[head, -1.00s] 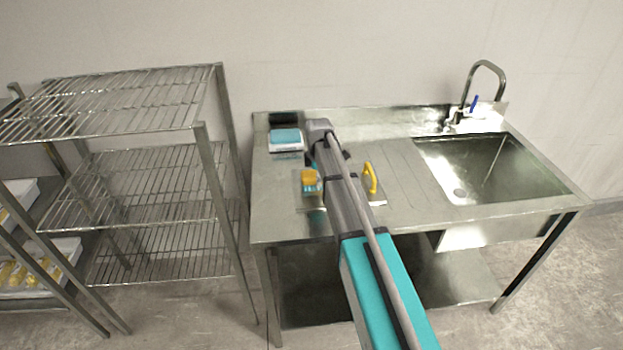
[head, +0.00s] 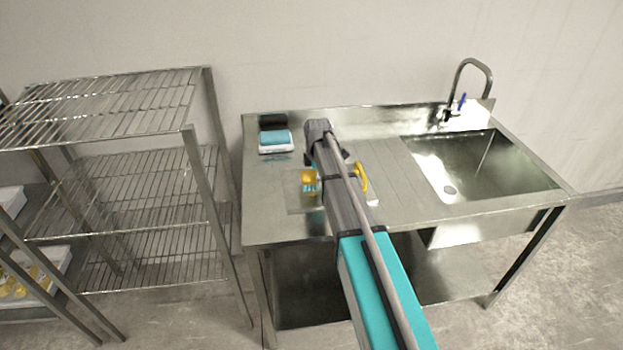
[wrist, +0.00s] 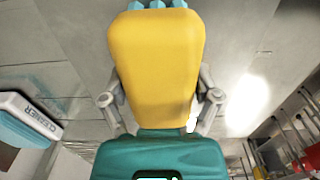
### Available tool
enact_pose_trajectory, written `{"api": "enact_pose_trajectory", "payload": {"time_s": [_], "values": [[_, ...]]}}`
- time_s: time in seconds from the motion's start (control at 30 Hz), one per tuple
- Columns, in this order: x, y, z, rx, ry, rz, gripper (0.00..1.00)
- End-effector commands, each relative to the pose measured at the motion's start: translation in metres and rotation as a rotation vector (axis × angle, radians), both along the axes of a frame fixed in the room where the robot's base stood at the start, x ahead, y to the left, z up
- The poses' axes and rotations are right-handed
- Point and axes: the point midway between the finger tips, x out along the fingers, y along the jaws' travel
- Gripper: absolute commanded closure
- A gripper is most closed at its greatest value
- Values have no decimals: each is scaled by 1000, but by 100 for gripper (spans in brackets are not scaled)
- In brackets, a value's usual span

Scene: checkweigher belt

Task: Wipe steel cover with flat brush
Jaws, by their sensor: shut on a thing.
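The flat brush has a yellow body (wrist: 155,65) with teal bristles at the top edge of the wrist view. My gripper (wrist: 160,100) is shut on it, one grey finger on each side. In the head view the yellow brush (head: 308,176) shows just left of my arm, over a thin plate that looks like the steel cover (head: 303,203). My arm hides part of this plate. I cannot tell whether the bristles touch it.
A yellow handle (head: 362,177) stands right of my arm. The sink (head: 485,170) is at right, a wire shelf (head: 125,190) at left.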

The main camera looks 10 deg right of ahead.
Motion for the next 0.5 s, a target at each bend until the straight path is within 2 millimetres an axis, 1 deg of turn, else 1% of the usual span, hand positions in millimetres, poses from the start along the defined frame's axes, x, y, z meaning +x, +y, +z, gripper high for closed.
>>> {"api": "enact_pose_trajectory", "payload": {"time_s": [0.23, 0.5], "values": [[0, -15, 1, 0, 0, -1, 59], [0, -18, 1, 1, 0, 0, 59]]}}
